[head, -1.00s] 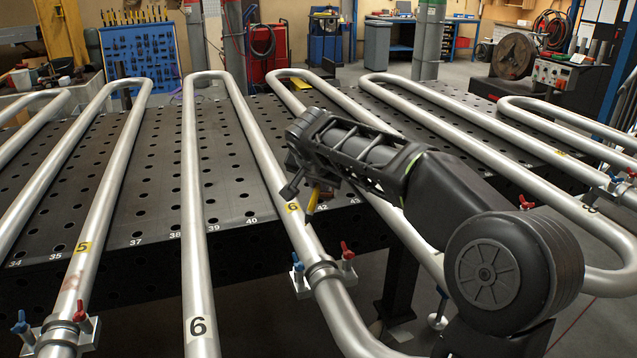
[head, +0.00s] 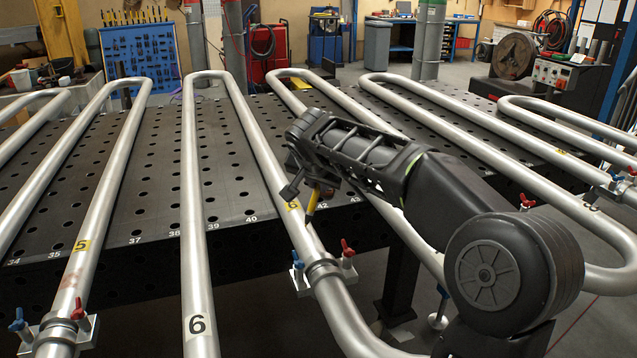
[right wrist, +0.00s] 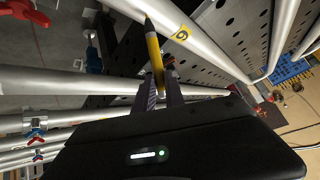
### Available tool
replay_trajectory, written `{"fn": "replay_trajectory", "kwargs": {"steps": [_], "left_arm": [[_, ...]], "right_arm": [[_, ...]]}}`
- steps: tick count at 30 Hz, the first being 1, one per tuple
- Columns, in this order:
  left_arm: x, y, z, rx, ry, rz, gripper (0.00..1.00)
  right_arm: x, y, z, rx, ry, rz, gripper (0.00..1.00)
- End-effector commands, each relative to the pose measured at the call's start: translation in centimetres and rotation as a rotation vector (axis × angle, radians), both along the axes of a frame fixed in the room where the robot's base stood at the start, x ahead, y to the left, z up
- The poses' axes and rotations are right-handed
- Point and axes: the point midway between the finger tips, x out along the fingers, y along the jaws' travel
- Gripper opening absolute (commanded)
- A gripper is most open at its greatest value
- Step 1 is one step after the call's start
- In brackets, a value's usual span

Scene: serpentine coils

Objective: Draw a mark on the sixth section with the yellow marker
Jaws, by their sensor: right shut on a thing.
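My right gripper (head: 306,187) is shut on the yellow marker (head: 312,203) above the pipe coil. The marker also shows in the right wrist view (right wrist: 155,52), between the fingers (right wrist: 160,88), its dark tip pointing away from the gripper. The tip overlaps the edge of the silver pipe (right wrist: 205,48) that bears a yellow "6" label (right wrist: 182,35). I cannot tell whether it touches. In the head view this label (head: 292,206) is partly covered by the gripper. My left gripper is not in view.
A pipe with a yellow "5" label (head: 82,245) runs at the left. Clamps with red and blue handles (head: 322,267) hold the pipe below the gripper. The perforated dark table (head: 150,205) lies under the coils, its front edge close behind the clamps.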

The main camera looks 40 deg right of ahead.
Motion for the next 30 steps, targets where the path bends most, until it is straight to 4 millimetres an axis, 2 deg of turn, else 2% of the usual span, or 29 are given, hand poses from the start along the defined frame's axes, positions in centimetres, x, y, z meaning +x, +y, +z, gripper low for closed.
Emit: {"fn": "replay_trajectory", "kwargs": {"steps": [30], "left_arm": [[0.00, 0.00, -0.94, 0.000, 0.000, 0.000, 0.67]], "right_arm": [[0.22, 0.68, -0.34, 0.001, 0.002, 0.001, 0.00]]}}
